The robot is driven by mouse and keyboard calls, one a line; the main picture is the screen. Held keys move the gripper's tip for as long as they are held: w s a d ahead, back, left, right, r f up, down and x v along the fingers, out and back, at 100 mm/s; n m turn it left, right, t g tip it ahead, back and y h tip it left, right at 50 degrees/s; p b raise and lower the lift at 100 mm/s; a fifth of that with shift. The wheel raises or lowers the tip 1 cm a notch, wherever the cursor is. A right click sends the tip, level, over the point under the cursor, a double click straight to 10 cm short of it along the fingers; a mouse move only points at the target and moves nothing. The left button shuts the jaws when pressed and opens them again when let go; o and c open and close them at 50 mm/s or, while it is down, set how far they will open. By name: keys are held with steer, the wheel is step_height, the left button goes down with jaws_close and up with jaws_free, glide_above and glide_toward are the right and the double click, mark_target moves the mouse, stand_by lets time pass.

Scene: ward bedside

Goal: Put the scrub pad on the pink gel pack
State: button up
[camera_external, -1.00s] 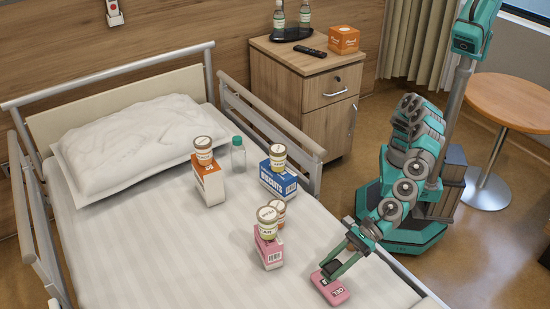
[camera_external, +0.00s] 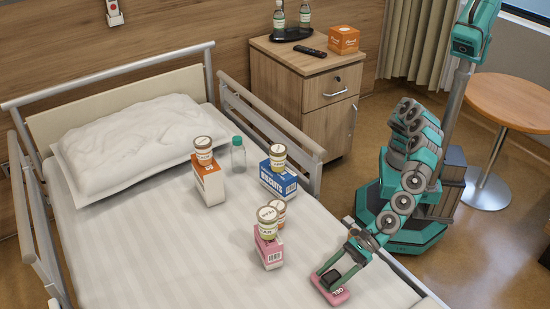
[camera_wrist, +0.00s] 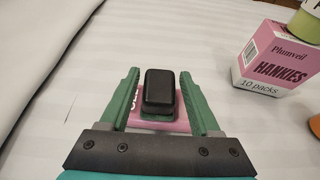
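The scrub pad, with a black block top (camera_wrist: 160,88) and a green underside, sits on the pink gel pack (camera_wrist: 178,124) in the wrist view. The pad (camera_external: 331,279) and the gel pack (camera_external: 340,297) also show near the front of the bed in the external view. My gripper (camera_wrist: 160,88) is open, with one green finger on each side of the pad and a visible gap to each. In the external view my gripper (camera_external: 330,280) is low over the gel pack and covers part of it. The pad's underside is mostly hidden.
A pink hankies box (camera_wrist: 275,62) with jars on and behind it stands right of my gripper in the wrist view. A blue biscuits box (camera_external: 278,181), an orange-and-white box (camera_external: 209,184) and a clear bottle (camera_external: 238,157) stand farther up the bed. The sheet left of the gel pack is clear.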

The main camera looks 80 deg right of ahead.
steer(key=shift+o, duration=0.8)
steer(key=shift+r, duration=0.15)
steer(key=shift+s+d+r, duration=0.2)
steer(key=p+v, duration=0.2)
steer(key=v, duration=0.4)
steer(key=shift+s+r+p, duration=0.1)
steer(key=shift+p, duration=0.2)
steer(key=shift+s+d, duration=0.2)
steer(key=shift+d, duration=0.15)
steer(key=shift+w, duration=0.1)
